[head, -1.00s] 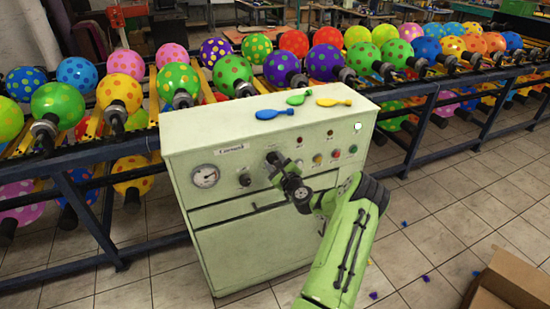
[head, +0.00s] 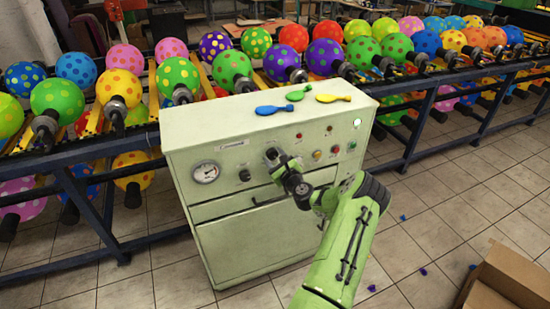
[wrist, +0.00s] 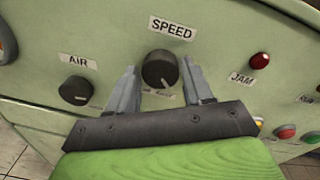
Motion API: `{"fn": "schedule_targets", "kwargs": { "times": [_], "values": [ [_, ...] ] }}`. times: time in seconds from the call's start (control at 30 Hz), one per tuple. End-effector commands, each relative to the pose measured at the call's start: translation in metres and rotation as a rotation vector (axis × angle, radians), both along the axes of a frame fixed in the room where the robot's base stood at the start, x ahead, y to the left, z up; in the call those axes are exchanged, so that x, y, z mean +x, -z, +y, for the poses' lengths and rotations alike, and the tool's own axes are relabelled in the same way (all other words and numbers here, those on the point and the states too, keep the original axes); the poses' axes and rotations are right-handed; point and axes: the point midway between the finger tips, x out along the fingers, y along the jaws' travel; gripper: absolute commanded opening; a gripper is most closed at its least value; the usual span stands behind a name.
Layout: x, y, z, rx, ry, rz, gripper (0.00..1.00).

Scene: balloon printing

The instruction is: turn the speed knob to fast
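The speed knob (wrist: 159,69) is a dark round knob under the SPEED label (wrist: 171,29) on the pale green machine's front panel. In the wrist view my gripper (wrist: 159,76) is open, with one finger on each side of the knob. A narrow gap shows on the left; on the right I cannot tell whether the finger touches. Small lettering below the knob is partly hidden and unreadable, and the knob's pointer is unclear. In the head view my gripper (head: 272,156) is at the panel of the machine (head: 250,250) and covers the knob.
The AIR knob (wrist: 75,90) is left of the speed knob, and a red JAM lamp (wrist: 260,61) is right. A pressure gauge (head: 206,172) is at the panel's left. Flat balloons (head: 333,98) lie on top. Racks of dotted balloons stand behind; a cardboard box (head: 510,275) is at lower right.

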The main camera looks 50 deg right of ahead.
Motion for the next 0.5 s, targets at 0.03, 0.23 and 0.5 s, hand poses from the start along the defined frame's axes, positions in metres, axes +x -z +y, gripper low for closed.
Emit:
{"fn": "schedule_targets", "kwargs": {
  "times": [0.03, 0.23, 0.5],
  "values": [
    [0.0, 0.0, 0.0, 0.0, 0.0, 0.0, 0.59],
    [0.0, -0.001, 0.0, -0.002, 0.001, -0.002, 0.69],
    [-0.015, -0.001, 0.006, -0.001, 0.002, 0.001, 0.69]
  ]
}}
